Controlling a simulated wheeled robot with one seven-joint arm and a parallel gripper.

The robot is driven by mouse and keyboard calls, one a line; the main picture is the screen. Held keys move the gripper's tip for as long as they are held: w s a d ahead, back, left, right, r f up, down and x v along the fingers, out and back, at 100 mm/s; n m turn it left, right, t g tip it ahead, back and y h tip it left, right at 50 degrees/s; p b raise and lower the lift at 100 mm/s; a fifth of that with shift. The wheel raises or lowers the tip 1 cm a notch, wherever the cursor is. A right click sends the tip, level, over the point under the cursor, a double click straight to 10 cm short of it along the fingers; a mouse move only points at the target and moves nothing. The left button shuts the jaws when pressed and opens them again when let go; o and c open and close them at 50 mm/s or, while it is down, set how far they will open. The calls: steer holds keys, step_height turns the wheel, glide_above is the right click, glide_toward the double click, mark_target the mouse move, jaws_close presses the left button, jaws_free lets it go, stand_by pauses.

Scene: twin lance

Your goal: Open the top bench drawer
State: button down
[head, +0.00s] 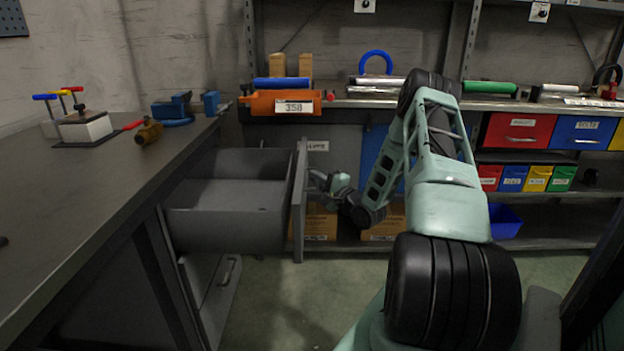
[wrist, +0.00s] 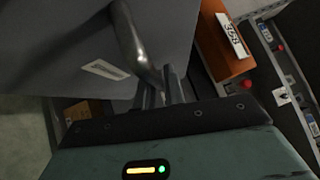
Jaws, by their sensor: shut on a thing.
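The top bench drawer (head: 235,205) is a grey box under the left bench, pulled well out, with its inside showing and looking empty. Its front panel (head: 299,200) stands upright at the drawer's right end in the head view. My gripper (head: 318,180) is at the outer side of that panel. In the wrist view the grey metal handle (wrist: 130,40) runs down to my gripper's fingers (wrist: 162,92), which are shut on it. A pale label (wrist: 104,69) is on the panel beside the handle. In the head view the handle is mostly hidden.
A lower drawer with its own handle (head: 228,270) is below. A back shelf bench has an orange holder (head: 285,103) and coloured bins (head: 520,130). Floor below the drawer front is clear.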

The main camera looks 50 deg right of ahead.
steer(key=c, duration=1.5)
jaws_free()
steer(key=s+a+f+p, duration=0.1)
steer(key=s+a+f, duration=0.1)
steer(key=s, duration=1.5)
steer(key=shift+a+f, duration=0.15)
steer(key=shift+f, duration=0.1)
steer(key=shift+s, duration=0.15)
